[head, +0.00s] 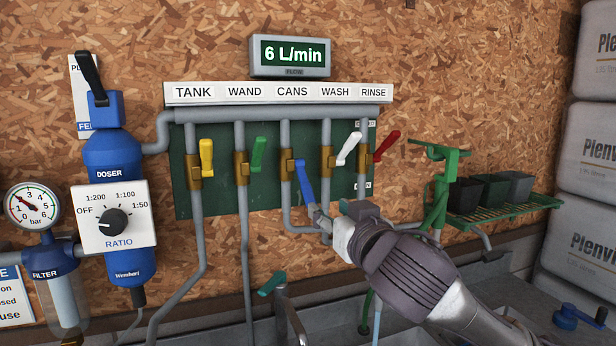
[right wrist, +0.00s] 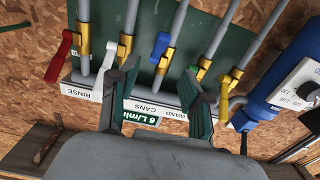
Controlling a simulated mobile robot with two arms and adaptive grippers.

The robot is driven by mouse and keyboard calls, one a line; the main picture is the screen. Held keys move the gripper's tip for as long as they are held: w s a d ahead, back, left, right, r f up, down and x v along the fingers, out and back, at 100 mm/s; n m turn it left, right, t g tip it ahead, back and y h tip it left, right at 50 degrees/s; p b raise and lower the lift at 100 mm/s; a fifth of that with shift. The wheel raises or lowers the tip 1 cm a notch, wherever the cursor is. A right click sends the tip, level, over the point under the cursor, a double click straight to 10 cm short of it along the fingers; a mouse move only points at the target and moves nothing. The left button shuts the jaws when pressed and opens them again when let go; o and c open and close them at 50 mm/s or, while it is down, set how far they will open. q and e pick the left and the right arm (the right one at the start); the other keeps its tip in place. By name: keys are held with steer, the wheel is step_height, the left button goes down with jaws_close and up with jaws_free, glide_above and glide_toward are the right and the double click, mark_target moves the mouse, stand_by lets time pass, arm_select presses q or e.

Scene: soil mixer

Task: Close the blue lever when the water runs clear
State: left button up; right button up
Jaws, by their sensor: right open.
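The blue lever (head: 305,183) sits on the brass valve of the CANS pipe and hangs down, slanting to the right. My right gripper (head: 318,216) is just below the lever's lower end, its fingers pointing up at the valves. In the right wrist view the picture is turned over, and the blue lever (right wrist: 160,45) shows beyond the gap between the two open fingers (right wrist: 161,70). I cannot tell whether a finger touches it. The flow display (head: 291,56) reads 6 L/min. No running water can be made out. My left gripper is out of view.
A yellow lever (head: 206,157) and a green lever (head: 258,154) stand upright to the left. A white lever (head: 349,149) and a red lever (head: 386,145) tilt up to the right. A blue doser (head: 113,155) is at left; a green rack (head: 515,208) with pots is at right.

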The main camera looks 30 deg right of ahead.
mark_target(309, 194)
steer(key=p+x, duration=0.2)
steer(key=x, duration=0.8)
steer(key=shift+w, duration=0.15)
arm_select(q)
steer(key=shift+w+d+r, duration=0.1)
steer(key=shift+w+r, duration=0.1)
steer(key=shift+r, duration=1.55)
arm_select(e)
steer(key=shift+x, duration=0.75)
steer(key=shift+f, duration=0.1)
jaws_close()
